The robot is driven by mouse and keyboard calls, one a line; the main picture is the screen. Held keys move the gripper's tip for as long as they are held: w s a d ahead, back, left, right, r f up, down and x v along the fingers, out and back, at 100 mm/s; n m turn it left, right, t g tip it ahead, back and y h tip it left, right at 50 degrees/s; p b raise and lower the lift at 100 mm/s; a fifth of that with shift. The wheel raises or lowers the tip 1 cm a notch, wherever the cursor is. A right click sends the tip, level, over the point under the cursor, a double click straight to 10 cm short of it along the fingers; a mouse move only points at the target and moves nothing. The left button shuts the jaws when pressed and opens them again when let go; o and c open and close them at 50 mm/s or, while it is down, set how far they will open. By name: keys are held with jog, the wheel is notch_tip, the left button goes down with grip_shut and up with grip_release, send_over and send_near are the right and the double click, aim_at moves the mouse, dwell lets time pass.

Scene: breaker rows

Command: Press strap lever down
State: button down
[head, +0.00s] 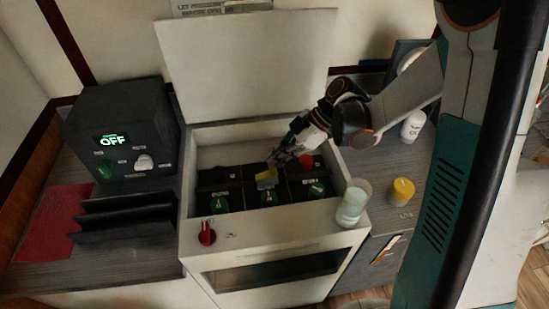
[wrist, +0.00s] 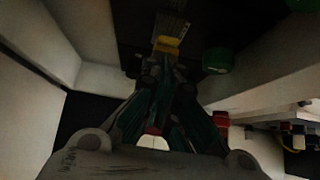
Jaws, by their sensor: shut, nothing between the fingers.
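An open white box (head: 187,215) holds a row of black breaker blocks (head: 222,177). On the middle block is a yellow lever-like piece (head: 267,180), which also shows in the wrist view (wrist: 166,43). Its label is too small to read, so I cannot confirm that it is the strap lever. My gripper (head: 275,161) reaches into the box from the right, its fingertips close to the yellow piece. In the wrist view my gripper (wrist: 162,62) is shut and empty, its tips just below the yellow piece; contact is unclear. A red piece (head: 306,161) sits on the right block.
The box walls and raised lid (head: 245,65) surround the gripper. A dark unit (head: 120,130) reading OFF stands left.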

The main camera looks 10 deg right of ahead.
jog(key=shift+d+f+b, duration=0.35)
jog(key=shift+d+f, duration=0.2)
dwell(1.1)
